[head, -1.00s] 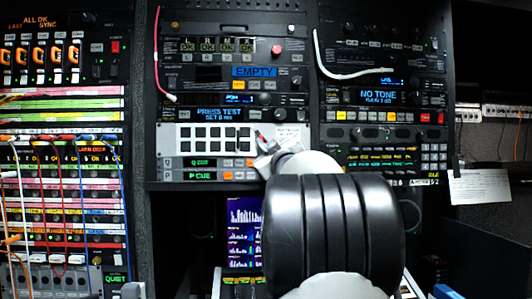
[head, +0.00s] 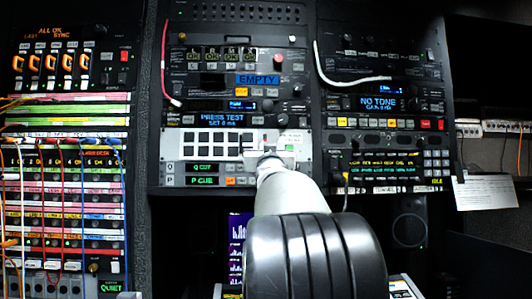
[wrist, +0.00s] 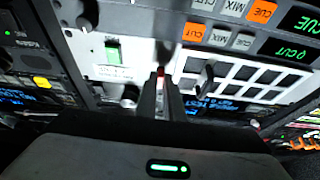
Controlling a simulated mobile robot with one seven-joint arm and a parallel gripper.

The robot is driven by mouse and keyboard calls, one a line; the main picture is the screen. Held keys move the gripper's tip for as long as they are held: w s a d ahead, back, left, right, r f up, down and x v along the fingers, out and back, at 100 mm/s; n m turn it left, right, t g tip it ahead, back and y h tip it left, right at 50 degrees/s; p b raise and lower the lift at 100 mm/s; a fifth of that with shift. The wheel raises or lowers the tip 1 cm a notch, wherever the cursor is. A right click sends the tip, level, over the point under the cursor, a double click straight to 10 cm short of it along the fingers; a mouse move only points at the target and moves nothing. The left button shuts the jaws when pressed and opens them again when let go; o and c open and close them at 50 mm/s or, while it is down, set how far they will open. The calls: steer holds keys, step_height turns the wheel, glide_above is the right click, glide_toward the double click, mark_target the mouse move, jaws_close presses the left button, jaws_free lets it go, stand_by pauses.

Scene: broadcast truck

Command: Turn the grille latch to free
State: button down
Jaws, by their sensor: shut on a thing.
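The white grille panel (head: 175,144) with several dark square openings sits low in the middle rack; it also shows in the wrist view (wrist: 245,72). My gripper (head: 268,156) is at the panel's right part, beside the openings. In the wrist view my gripper's fingers (wrist: 161,88) are close together, shut on a small part with a red tip, which I take to be the grille latch (wrist: 160,71). The fingers hide most of it, so its angle is unclear. A green label (wrist: 113,51) is on the panel beside it.
A round knob (wrist: 130,96) and a dark handle (wrist: 207,75) stand close to the fingers on either side. Rows of buttons (head: 238,180) lie just below the panel. A white cable (head: 345,78) hangs across the right rack.

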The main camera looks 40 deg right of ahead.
stand_by(0.4)
steer(key=c, duration=1.9)
jaws_free()
steer(key=shift+o, duration=0.2)
